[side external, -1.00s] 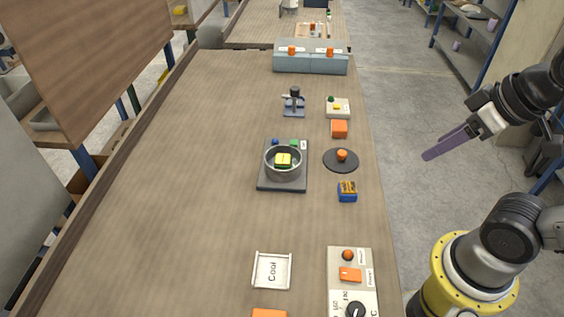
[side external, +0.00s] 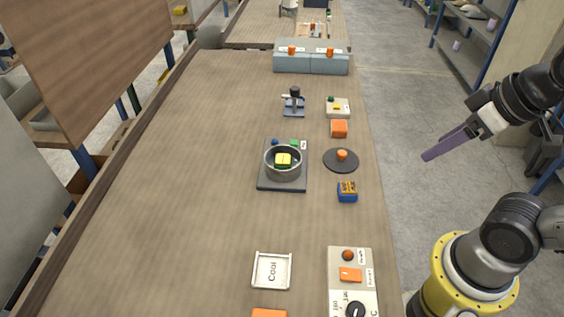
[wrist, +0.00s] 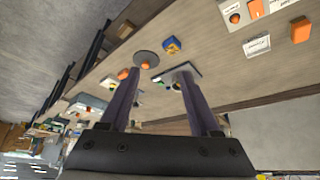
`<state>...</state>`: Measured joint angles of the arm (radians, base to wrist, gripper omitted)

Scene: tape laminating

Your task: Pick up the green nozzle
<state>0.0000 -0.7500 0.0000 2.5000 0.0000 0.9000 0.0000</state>
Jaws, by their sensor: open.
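I cannot single out a green nozzle for certain. A small green piece (side external: 294,142) sits at the back of a dark plate (side external: 264,186), next to a blue piece (side external: 275,142) and behind a round metal pot (side external: 283,173). The pot holds a block with a yellow top (side external: 283,159) and green sides. Another small green piece (side external: 331,99) is on a white box farther back. My gripper (side external: 425,157) is off the table's right side, with purple fingers, apart from all of these. In the wrist view my gripper (wrist: 158,77) is open and empty, and its fingers partly hide the plate area.
A dark round lid (side external: 331,166) with an orange knob, a blue box (side external: 347,191) and an orange block (side external: 339,129) stand along the right edge. A white "Cool" tray (side external: 256,283) and a control panel (side external: 337,264) are at the front. The table's left half is clear.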

